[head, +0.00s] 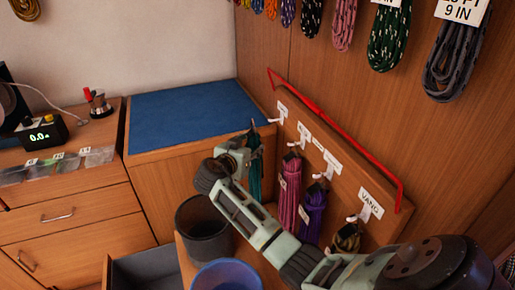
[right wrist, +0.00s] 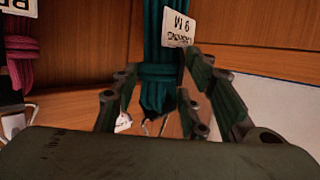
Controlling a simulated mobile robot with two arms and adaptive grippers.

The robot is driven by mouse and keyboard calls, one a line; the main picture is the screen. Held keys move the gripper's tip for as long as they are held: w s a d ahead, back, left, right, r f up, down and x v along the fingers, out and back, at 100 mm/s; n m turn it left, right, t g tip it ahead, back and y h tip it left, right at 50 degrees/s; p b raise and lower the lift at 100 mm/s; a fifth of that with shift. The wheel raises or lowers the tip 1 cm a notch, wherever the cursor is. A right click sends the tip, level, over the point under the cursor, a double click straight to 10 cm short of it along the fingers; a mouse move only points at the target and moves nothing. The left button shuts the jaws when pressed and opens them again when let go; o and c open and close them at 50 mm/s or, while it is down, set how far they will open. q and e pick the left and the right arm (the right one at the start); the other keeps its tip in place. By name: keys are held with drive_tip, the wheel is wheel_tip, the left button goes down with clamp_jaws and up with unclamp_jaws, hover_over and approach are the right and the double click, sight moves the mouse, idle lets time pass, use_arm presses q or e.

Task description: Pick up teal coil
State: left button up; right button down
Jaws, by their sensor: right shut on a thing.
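The teal coil (head: 256,167) hangs at the far left end of the row of coils on the wooden rack, partly hidden by my right gripper. In the right wrist view the teal coil (right wrist: 160,85) stands between the two fingers, with a white tag upside down on it. My right gripper (head: 252,140) is shut on the teal coil near its top. I cannot tell whether the coil still rests on its hook. My left gripper is not in view.
A pink coil (head: 289,195) and a purple coil (head: 314,215) hang beside it on labelled hooks. A red rail (head: 340,140) runs along the rack top. A dark bin (head: 203,240) and a blue bin (head: 226,277) stand below. The blue mat (head: 190,112) is clear.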

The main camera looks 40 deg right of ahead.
drive_tip(key=shift+w+a+r+p, duration=0.1)
drive_tip(key=shift+a+r+p, duration=0.15)
drive_tip(key=shift+r+p, duration=0.35)
wheel_tip(320, 180, up, 13)
drive_tip(key=p, duration=0.7)
drive_tip(key=shift+p, duration=0.3)
